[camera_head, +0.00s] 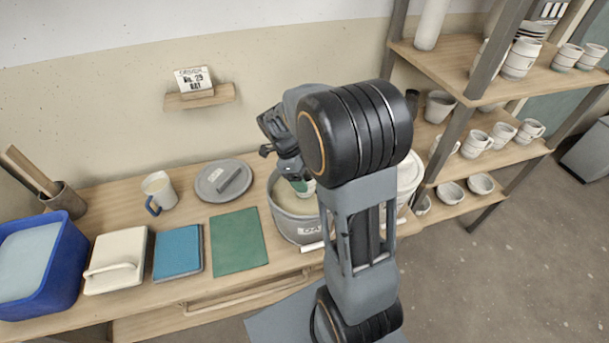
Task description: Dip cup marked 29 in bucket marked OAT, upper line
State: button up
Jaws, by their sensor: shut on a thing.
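My gripper (290,165) is shut on a small cup (304,185) and holds it over the mouth of a grey bucket. The cup shows a green band above a pale lower part; its mark cannot be read here, and my arm hides part of it. The grey bucket (292,229) stands on the table, holds a pale beige glaze, and has a label that seems to begin "OA", partly hidden by my arm. I cannot tell whether the cup touches the glaze. A card (193,79) reading "No. 29" stands on a small wall shelf.
A white bucket (408,177) stands right of the grey one, partly behind my arm. A grey lid (223,181), a mug with a blue handle (159,191), a green tile (238,241) and a blue tub (40,266) occupy the table's left. Shelves of pottery (451,60) rise at right.

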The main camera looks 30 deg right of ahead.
jog(key=shift+f, duration=0.1)
notch_tip(320, 180, down, 4)
jog(key=b, duration=0.4)
jog(key=shift+f, duration=0.2)
jog(key=shift+f, duration=0.1)
jog(key=shift+f+b, duration=0.85)
jog(key=shift+b, duration=0.1)
jog(key=shift+r, duration=0.15)
dwell(1.7)
jog(key=shift+r+p, duration=2.35)
jog(key=shift+r, duration=1.2)
jog(key=shift+r, duration=0.1)
notch_tip(320, 180, up, 7)
jog(key=p, duration=0.5)
jog(key=shift+r, duration=0.2)
